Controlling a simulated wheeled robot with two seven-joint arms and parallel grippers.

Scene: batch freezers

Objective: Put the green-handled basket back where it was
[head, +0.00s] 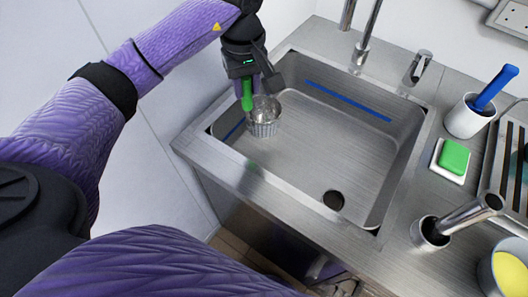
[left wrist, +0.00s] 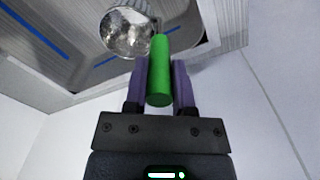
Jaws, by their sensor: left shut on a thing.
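My left gripper (head: 246,82) is shut on the green handle of the green-handled basket (head: 264,117). The basket is a small metal mesh cup, and in the head view it shows over the left end of the steel sink (head: 300,150). I cannot tell whether it touches the sink floor. In the left wrist view the green handle (left wrist: 160,70) is between the two purple fingers, with the round metal basket (left wrist: 127,32) beyond it. My right gripper does not show.
A blue strip (head: 348,101) lies along the sink's back side. A drain hole (head: 333,200) is near the front. Right of the sink are a white cup (head: 466,118) with a blue-handled tool, a green sponge (head: 454,157), a metal holder (head: 428,234) and a yellow-filled container (head: 509,273). Faucets stand behind.

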